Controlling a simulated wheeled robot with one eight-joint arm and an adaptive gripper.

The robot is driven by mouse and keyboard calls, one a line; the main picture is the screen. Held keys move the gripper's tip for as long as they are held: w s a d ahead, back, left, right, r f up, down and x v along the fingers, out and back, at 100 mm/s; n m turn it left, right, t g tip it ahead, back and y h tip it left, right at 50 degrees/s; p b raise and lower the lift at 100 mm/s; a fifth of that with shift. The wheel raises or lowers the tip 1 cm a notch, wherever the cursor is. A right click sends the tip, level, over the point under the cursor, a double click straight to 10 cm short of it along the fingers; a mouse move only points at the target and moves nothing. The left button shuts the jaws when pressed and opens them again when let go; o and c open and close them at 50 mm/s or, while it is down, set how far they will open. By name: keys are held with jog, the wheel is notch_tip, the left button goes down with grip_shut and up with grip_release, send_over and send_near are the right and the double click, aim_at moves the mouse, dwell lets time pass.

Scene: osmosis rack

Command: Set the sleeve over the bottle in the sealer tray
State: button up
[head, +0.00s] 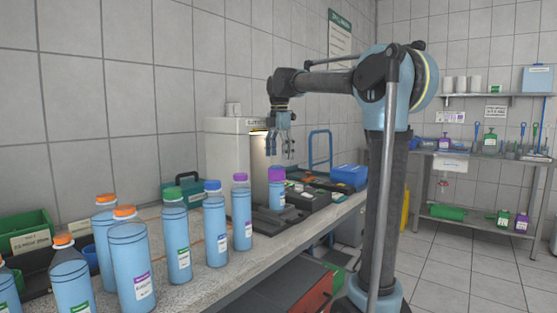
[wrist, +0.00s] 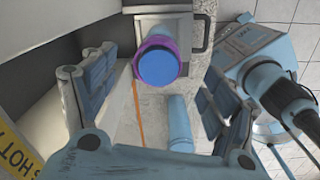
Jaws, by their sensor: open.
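A blue bottle (head: 277,197) stands upright in the dark sealer tray (head: 262,222) on the bench. A purple sleeve (head: 277,174) sits around its top. In the wrist view the purple sleeve (wrist: 139,53) shows as a ring around the bottle's round blue top (wrist: 158,66). How far down the sleeve reaches is unclear. My gripper (head: 282,150) hangs above the bottle, fingers pointing down, open and empty. In the wrist view my gripper's (wrist: 155,98) finger pads stand wide apart, with the sleeve beyond them and not between them.
The white sealer housing (head: 228,150) stands just behind the tray, by the wall. Several blue bottles with coloured caps (head: 176,245) stand in a row on the bench to the left. A blue box (head: 348,176) and a blue frame (head: 320,150) are to the right.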

notch_tip(320, 180, up, 10)
jog(key=shift+r, duration=0.25)
dwell(0.6)
jog(key=s+d+f+m, duration=0.6)
jog(key=s+f, duration=0.2)
jog(key=f, duration=0.2)
jog(key=s+d+f+m+t, duration=0.1)
jog(key=s+d+f+m, duration=0.55)
jog(key=f, duration=0.25)
jog(key=s+d+f+m, duration=0.5)
jog(key=s+f, duration=0.3)
jog(key=f, duration=0.2)
jog(key=s+d+f+m, duration=0.1)
jog(key=s+f+m, duration=0.2)
jog(key=s+f, duration=0.2)
jog(key=s+d+f+m+t, duration=0.1)
jog(key=s+f+m, duration=0.3)
jog(key=f, duration=0.7)
jog(key=shift+s+d+f, duration=0.25)
jog(key=shift+s+d, duration=0.1)
jog(key=shift+d, duration=0.1)
jog(key=shift+m, duration=0.25)
jog(key=shift+w+f, duration=0.2)
jog(key=shift+w, duration=0.25)
